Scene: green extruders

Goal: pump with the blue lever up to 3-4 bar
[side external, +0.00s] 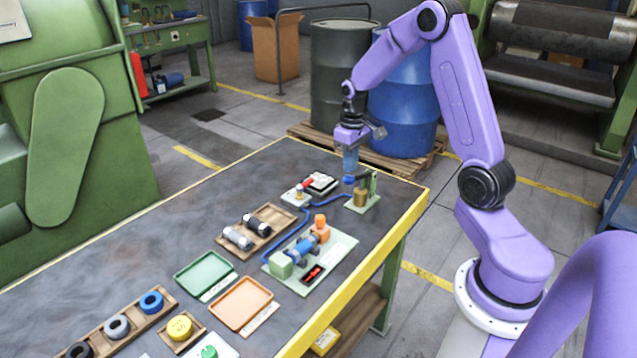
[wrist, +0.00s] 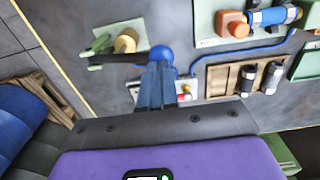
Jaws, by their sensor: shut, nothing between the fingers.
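The hand pump has a brass-coloured cylinder (side external: 361,196) and a green bracket (side external: 373,183) on a pale plate at the table's right corner. In the wrist view, a dark lever arm (wrist: 118,58) runs from the bracket past the cylinder (wrist: 126,40) to a round blue knob (wrist: 161,53). The blue knob (side external: 348,179) also shows in the side view. My gripper (side external: 350,168) points down, its blue fingers together, with the tips right at the knob. The wrist view shows the fingertips (wrist: 159,68) overlapping the knob; I cannot tell whether they touch. No pressure reading is legible.
A small unit with a red handle (side external: 307,183) and a dark-framed panel (side external: 321,185) stand left of the pump. A blue hose (side external: 303,222) runs to a fixture plate (side external: 335,255) in front.

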